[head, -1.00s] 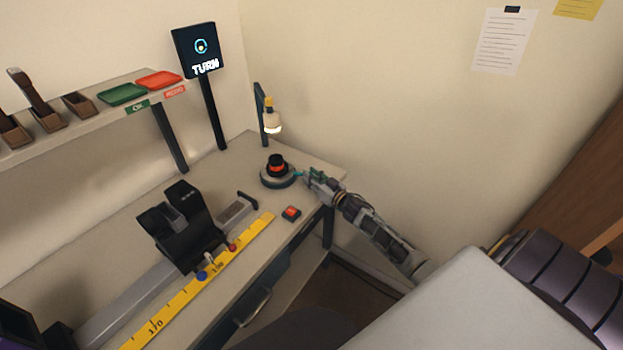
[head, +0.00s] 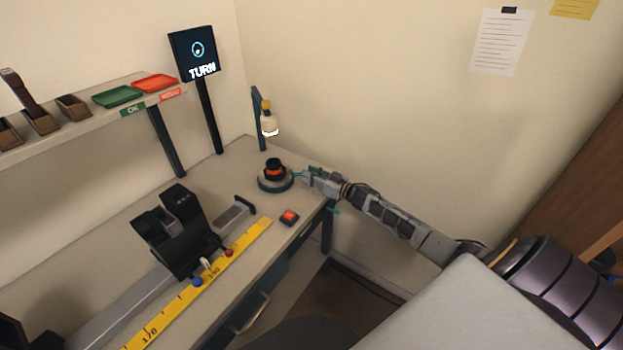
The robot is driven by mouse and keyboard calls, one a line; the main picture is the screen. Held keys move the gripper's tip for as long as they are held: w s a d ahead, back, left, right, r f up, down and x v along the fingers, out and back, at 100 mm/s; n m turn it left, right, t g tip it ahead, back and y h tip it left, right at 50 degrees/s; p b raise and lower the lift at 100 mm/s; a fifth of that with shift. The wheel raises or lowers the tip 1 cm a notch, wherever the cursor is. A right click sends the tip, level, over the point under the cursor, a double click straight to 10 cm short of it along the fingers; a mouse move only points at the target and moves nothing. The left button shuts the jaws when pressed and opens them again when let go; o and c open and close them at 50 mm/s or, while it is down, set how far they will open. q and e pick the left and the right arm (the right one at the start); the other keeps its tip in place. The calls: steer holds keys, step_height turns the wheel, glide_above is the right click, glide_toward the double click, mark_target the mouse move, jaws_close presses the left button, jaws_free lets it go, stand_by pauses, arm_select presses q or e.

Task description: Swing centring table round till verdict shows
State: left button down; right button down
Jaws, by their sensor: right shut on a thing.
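The centring table (head: 272,184) is a round grey disc near the bench's far right corner. A black lens with a red-orange band (head: 274,169) stands upright on it. My right gripper (head: 302,175) reaches in from the right and is shut at the table's right edge, on what looks like a small teal handle; its fingertips are small in the picture. A dark screen on a post (head: 195,55) shows a ring with a spot in it and the word TURN. My left gripper is not in view.
A lamp-like fitting (head: 268,122) hangs above and behind the table. A red button box (head: 289,217) sits in front. A black rail device (head: 178,232) and yellow ruler (head: 200,285) lie to the left. Green (head: 118,96) and red (head: 156,83) trays sit on the shelf.

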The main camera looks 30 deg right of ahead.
steer(key=shift+w+a+r, duration=0.1)
steer(key=shift+r, duration=0.15)
steer(key=c, duration=1.6)
jaws_free()
steer(key=o, duration=0.4)
steer(key=shift+w+a+f, duration=0.1)
steer(key=shift+s+d+f, duration=0.1)
steer(key=shift+s+d, duration=0.1)
steer(key=shift+d, duration=0.05)
steer(key=shift+v, duration=0.9)
steer(key=v, duration=1)
steer(key=shift+a, duration=0.15)
steer(key=shift+c, duration=0.5)
